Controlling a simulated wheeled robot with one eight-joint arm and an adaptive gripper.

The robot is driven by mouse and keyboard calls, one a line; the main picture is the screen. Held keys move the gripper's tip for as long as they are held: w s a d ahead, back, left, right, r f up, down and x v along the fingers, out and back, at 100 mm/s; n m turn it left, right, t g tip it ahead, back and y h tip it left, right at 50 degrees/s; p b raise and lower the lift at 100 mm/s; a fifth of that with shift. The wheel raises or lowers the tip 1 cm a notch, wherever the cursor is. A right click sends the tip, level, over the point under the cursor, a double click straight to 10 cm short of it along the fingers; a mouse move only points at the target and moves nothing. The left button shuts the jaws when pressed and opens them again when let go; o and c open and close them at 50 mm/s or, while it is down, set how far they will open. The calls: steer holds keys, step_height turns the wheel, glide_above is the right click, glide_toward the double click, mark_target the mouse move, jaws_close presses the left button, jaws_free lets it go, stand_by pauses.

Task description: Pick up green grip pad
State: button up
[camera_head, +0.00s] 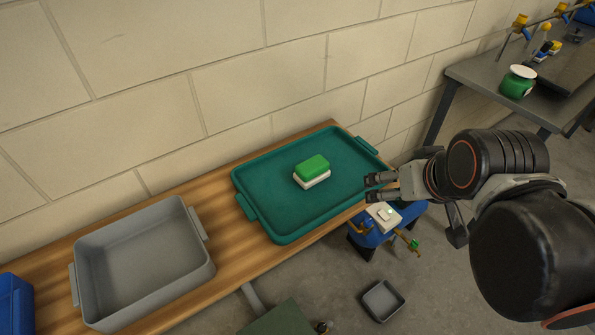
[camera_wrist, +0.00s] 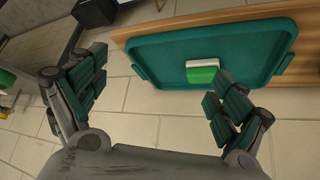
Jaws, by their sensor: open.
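The green grip pad (camera_head: 312,166) is a small block with a green upper part and a white lower part. It lies on the teal tray (camera_head: 270,222), a little above the tray's middle. The pad also shows in the wrist view (camera_wrist: 203,74), near the top, ahead of my fingers. My gripper (camera_head: 370,188) is at the tray's right edge in the head view, to the right of the pad and apart from it. In the wrist view its two fingers (camera_wrist: 155,95) are spread wide with nothing between them.
The tray rests on a wooden bench (camera_head: 225,235) against a block wall. A grey bin (camera_head: 145,265) stands left of the tray, with a blue bin (camera_head: 15,303) at the far left. A blue stool (camera_head: 372,238) with a white-topped fixture stands below my gripper. A grey box (camera_head: 382,300) is on the floor.

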steer(key=w+a+r+n+g+y+p, duration=0.1)
steer(key=w+a+r+n+g+p, duration=0.15)
steer(key=w+a+p, duration=0.55)
steer(key=n+y, duration=0.1)
steer(key=n, duration=0.3)
glide_toward(314, 165)
steer(key=shift+g, duration=0.35)
steer(key=b+x, duration=0.1)
steer(key=x, duration=0.3)
steer(key=b+x, duration=0.2)
steer(key=x, duration=0.1)
steer(key=b+x, duration=0.2)
steer(key=x, duration=0.2)
steer(key=shift+w+a+f, duration=0.1)
steer(key=shift+w+f, duration=0.1)
steer(key=shift+w, duration=0.25)
steer(key=shift+r, duration=0.1)
steer(key=shift+c, duration=0.5)
steer(key=c, duration=1)
